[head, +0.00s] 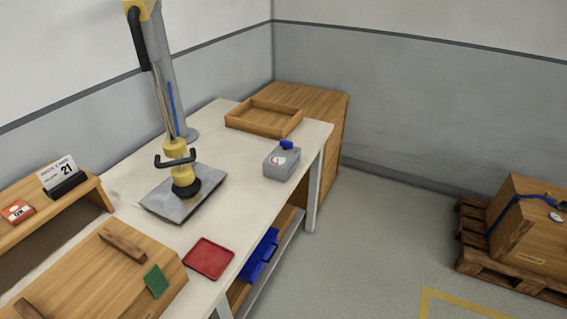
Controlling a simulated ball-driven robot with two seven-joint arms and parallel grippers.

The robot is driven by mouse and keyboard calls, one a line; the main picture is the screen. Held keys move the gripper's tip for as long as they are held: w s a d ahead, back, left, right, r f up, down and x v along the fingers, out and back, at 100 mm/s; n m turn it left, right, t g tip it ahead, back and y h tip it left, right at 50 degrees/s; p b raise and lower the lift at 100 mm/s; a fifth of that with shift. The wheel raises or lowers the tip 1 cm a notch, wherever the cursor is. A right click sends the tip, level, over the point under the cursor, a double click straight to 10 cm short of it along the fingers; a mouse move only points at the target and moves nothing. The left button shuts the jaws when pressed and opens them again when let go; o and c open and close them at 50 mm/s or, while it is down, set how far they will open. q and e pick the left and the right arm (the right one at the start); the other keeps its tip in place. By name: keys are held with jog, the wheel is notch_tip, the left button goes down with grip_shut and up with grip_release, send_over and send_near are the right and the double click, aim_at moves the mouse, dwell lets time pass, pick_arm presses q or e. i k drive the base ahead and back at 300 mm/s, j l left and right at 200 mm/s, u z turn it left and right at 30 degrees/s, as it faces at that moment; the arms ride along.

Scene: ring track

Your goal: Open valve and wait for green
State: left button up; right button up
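A grey box (282,163) with a blue valve handle (287,144) on top stands on the table's right side. A round white dial with a red part (278,160) is on its front; the needle is too small to read. A yellow and black lifter head (182,172) with a black handle hangs from a grey column. Its black suction foot (187,188) appears to rest on a flat grey plate (160,206) on the table. Neither of my grippers is in view.
The pale table (235,215) carries a wooden tray (240,124), a red tray (208,258), and a wooden box (95,265) with a green tag. A card stand (62,180) is at left. A strapped crate on a pallet (485,245) stands right. Floor between is clear.

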aim_at(286, 144)
jog(key=i+l+u, duration=0.1)
jog(key=u, duration=0.55)
jog(key=i+l+u, duration=0.25)
jog(key=l, duration=0.2)
jog(key=l+u, duration=0.3)
jog(key=l, duration=0.2)
jog(key=i+l+u, duration=0.25)
jog(key=l, duration=0.25)
jog(key=k, duration=0.1)
